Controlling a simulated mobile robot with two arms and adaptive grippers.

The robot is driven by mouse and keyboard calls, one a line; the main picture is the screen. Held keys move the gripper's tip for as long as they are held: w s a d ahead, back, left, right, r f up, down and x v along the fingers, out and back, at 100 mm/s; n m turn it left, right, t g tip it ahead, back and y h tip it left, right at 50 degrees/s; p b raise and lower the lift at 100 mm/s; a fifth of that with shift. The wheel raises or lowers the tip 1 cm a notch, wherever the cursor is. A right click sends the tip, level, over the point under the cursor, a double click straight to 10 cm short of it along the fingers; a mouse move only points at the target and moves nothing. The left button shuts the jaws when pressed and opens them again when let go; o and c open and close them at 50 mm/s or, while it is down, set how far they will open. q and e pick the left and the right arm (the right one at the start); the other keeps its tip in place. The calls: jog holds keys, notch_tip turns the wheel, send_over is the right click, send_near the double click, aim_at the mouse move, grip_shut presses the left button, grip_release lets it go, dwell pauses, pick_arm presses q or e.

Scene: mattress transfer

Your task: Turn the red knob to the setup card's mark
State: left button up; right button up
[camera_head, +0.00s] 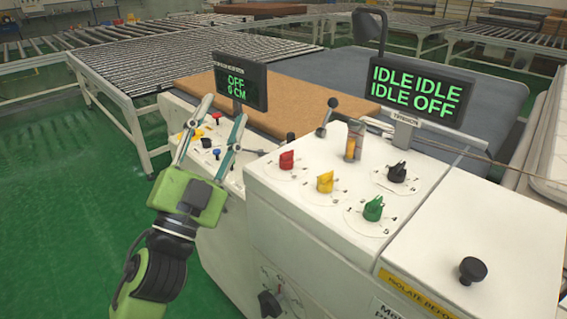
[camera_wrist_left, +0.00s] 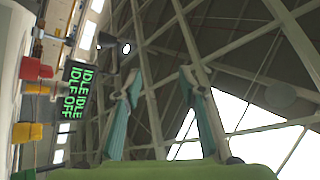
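The red knob (camera_head: 287,160) stands on a round white dial at the back left of the white machine's top panel. Its pointer setting is too small to read. A red knob also shows at the left edge of the left wrist view (camera_wrist_left: 36,69). My left gripper (camera_head: 224,109) is open and empty, left of the red knob and apart from it, with its fingers pointing up. Its two teal-lined fingers stand wide apart in the left wrist view (camera_wrist_left: 161,75). I cannot make out a setup card. My right gripper is not in view.
Yellow (camera_head: 325,182), green (camera_head: 373,209) and black (camera_head: 397,172) knobs share the panel. A display (camera_head: 416,90) reads IDLE and OFF; a smaller display (camera_head: 241,87) reads OFF, 0 CM. A clear tube (camera_head: 354,141) and a black-tipped lever (camera_head: 327,116) stand behind the red knob.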

pick_arm(q)
jog(key=s+d+r+m+g+h, duration=0.65)
jog(key=d+r+m+h, duration=0.2)
jog(key=m+h, duration=0.5)
jog(key=s+d+r+m+g+h, duration=0.15)
jog(key=s+d+m+g, duration=0.45)
jog(key=m+g, duration=0.8)
jog(key=m+t+y, duration=0.4)
jog(key=y, duration=1.3)
send_near(283, 154)
jog(key=p+x, duration=0.3)
jog(key=x, duration=0.7)
jog(key=shift+w+d+f, duration=0.1)
jog(key=shift+f, duration=0.1)
grip_shut()
